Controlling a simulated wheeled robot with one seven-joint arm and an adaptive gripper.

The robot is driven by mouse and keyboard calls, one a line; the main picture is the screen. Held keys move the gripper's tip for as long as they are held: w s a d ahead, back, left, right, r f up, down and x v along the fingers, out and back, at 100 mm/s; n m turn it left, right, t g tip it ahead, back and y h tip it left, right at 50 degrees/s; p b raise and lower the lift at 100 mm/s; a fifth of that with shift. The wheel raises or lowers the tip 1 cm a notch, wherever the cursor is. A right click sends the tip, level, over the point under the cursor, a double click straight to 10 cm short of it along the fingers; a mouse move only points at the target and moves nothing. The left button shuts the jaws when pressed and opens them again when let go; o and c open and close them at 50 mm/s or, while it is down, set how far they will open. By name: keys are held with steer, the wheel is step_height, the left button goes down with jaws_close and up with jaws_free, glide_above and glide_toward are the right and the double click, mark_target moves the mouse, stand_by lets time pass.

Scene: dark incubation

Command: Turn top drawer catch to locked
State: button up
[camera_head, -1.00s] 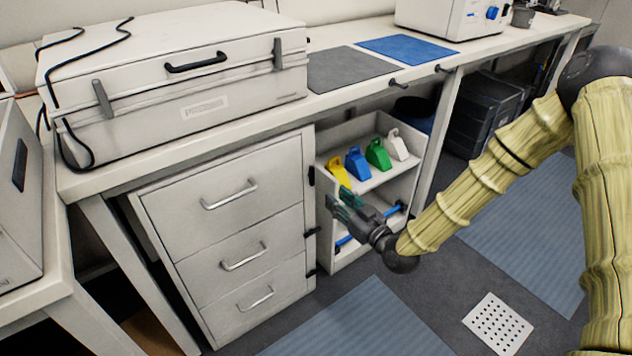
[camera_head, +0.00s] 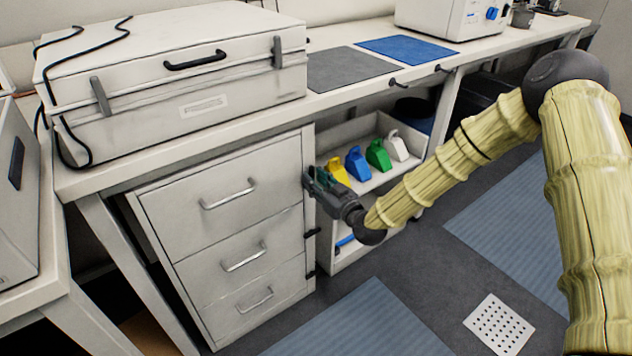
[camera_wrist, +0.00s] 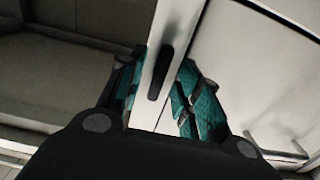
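The white cabinet's top drawer (camera_head: 190,212) is closed flush and has a silver bar handle (camera_head: 228,194). Its catch is a small dark bar on the cabinet's right edge, mostly hidden by my gripper (camera_head: 314,181) in the head view. In the wrist view the catch (camera_wrist: 161,72) is an elongated black bar on a pale strip, slightly tilted. My gripper (camera_wrist: 160,92) is open there, with teal finger pads on either side of the bar. A gap shows between the pads and the catch, so contact is not seen. The drawer front (camera_wrist: 245,65) fills the right.
Two lower catches (camera_head: 312,233) sit below on the same edge. An open shelf (camera_head: 372,183) with yellow, blue, green and white containers stands just right of the cabinet. The bench top (camera_head: 150,155) overhangs above and carries a large white case (camera_head: 200,110).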

steer(key=shift+c, duration=0.4)
jaws_close()
steer(key=shift+m, duration=0.4)
steer(key=shift+s+m+b, duration=0.15)
steer(key=shift+m+b, duration=1.4)
steer(key=shift+m, duration=6.95)
